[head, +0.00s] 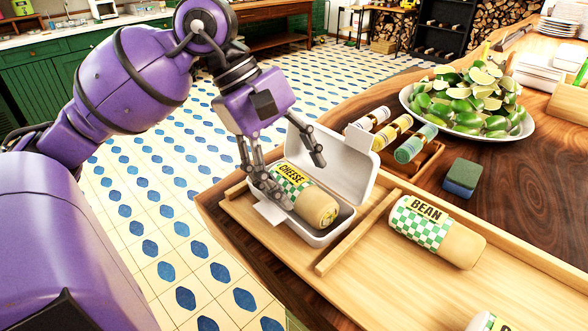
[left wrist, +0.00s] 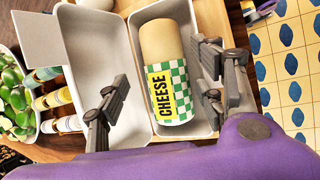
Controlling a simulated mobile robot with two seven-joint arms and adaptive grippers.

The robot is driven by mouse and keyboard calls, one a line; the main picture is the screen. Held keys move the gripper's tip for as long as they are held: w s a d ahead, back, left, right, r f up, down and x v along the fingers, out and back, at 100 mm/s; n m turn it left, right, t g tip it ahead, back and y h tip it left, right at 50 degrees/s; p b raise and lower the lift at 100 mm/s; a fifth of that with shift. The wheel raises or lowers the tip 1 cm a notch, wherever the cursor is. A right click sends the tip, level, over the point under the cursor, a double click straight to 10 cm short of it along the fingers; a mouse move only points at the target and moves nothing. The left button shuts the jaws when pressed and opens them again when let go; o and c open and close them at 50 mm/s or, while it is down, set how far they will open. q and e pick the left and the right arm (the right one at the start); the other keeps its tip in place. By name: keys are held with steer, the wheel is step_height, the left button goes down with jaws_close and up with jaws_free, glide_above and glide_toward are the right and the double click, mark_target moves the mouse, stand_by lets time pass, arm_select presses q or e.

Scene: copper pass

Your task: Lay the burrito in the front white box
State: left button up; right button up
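An open white box (head: 330,238) stands in the left part of the wooden tray, its lid (head: 345,158) raised on the far side. A burrito labelled CHEESE (head: 318,207) lies in the box's base, and it also shows in the left wrist view (left wrist: 163,45). My left gripper (head: 293,178) is above the box with its fingers spread on either side of the burrito; the left wrist view shows the fingers (left wrist: 165,80) wide apart. A second burrito, labelled BEAN (head: 455,243), lies on the tray to the right. My right gripper is not in view.
A wooden divider (head: 352,235) separates the box from the BEAN burrito. Another wrapped item (head: 488,322) is cut off at the bottom. Behind are a rack of small bottles (head: 418,160), a sponge (head: 462,177) and a plate of limes (head: 412,92).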

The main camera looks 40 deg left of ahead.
arm_select(q)
steer(key=shift+a+r, duration=0.2)
steer(key=shift+r, duration=0.1)
steer(key=v, duration=1.1)
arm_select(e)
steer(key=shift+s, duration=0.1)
arm_select(q)
steer(key=shift+s+a+r, duration=0.1)
steer(key=shift+s+r, duration=0.05)
steer(key=shift+r, duration=0.05)
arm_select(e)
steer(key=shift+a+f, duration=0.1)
